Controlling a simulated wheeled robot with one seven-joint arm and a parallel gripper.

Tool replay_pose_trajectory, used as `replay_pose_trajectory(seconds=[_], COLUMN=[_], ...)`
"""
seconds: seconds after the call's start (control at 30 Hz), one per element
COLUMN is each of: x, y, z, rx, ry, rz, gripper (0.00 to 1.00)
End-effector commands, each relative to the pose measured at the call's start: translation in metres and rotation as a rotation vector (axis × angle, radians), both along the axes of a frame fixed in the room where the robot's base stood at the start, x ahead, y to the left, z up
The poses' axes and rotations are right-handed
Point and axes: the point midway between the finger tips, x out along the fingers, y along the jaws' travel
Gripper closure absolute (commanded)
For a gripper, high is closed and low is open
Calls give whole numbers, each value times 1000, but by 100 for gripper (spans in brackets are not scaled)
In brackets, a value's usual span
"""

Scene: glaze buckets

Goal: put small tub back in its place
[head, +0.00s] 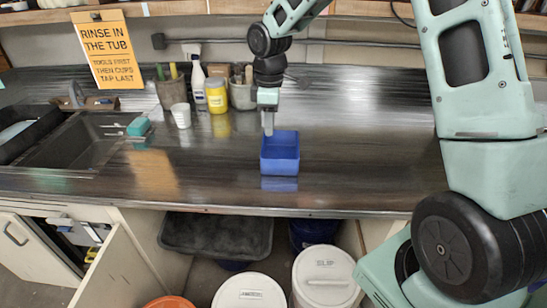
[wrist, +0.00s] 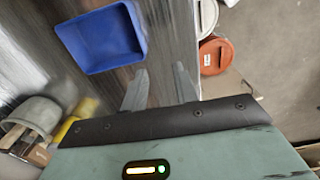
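The small tub (head: 280,164) is a blue, open-topped rectangular tub. It stands upright on the dark counter, near the middle of the head view, and looks empty. It also shows at the upper left of the wrist view (wrist: 100,40). My gripper (head: 268,132) points down just behind the tub's far left rim in the head view. In the wrist view, my gripper (wrist: 160,84) has its two fingers apart with nothing between them, and the tub lies off to their left. I cannot tell how high the fingertips are above the counter.
A sink (head: 75,140) is at the left. A white cup (head: 181,116), a yellow jar (head: 217,97), a spray bottle (head: 198,82) and tool pots stand behind. Lidded buckets (head: 325,275) and a dark bin (head: 216,235) are below the counter. The counter right of the tub is clear.

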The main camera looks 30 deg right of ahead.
Motion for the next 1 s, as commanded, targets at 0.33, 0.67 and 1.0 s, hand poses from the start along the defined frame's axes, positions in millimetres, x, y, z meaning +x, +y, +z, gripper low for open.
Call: replay_pose_trajectory(seconds=[0.33, 0.67, 1.0], x=[25, 24, 25], y=[-59, -57, -58], z=[-30, -97, -134], rx=[-10, -9, -11], ry=[3, 5, 0], rz=[24, 24, 22], gripper=[71, 71, 71])
